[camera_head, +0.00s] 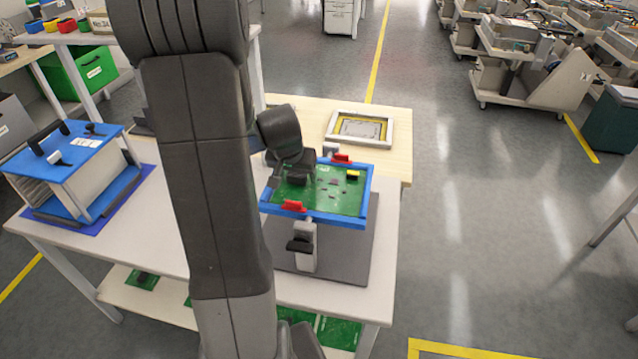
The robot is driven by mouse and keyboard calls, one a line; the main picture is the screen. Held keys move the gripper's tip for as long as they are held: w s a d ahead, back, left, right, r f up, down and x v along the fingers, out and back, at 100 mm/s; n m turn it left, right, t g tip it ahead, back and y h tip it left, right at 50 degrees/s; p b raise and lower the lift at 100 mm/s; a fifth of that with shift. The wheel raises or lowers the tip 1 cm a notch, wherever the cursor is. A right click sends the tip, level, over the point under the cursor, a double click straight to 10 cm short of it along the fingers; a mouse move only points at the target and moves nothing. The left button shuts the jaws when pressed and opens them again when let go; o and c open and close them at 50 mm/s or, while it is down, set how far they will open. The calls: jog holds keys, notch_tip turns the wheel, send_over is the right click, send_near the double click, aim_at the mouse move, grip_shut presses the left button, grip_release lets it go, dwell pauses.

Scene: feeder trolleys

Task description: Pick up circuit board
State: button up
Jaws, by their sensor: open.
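A green circuit board (335,198) with small dark and yellow parts lies in a blue frame (338,221) on a white and grey stand. Red clips sit at the frame's front left and back edges. My arm hides part of the table left of the frame.
The stand rests on a grey mat (345,270) on the white table (384,285). A blue and white box (85,178) stands at the left. A white framed panel (361,128) lies on a wooden table behind. Green boards lie on the lower shelf. Open floor is at the right.

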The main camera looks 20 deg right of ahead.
jog(key=shift+c, duration=0.2)
jog(key=shift+r, duration=0.1)
jog(key=c, duration=1.3)
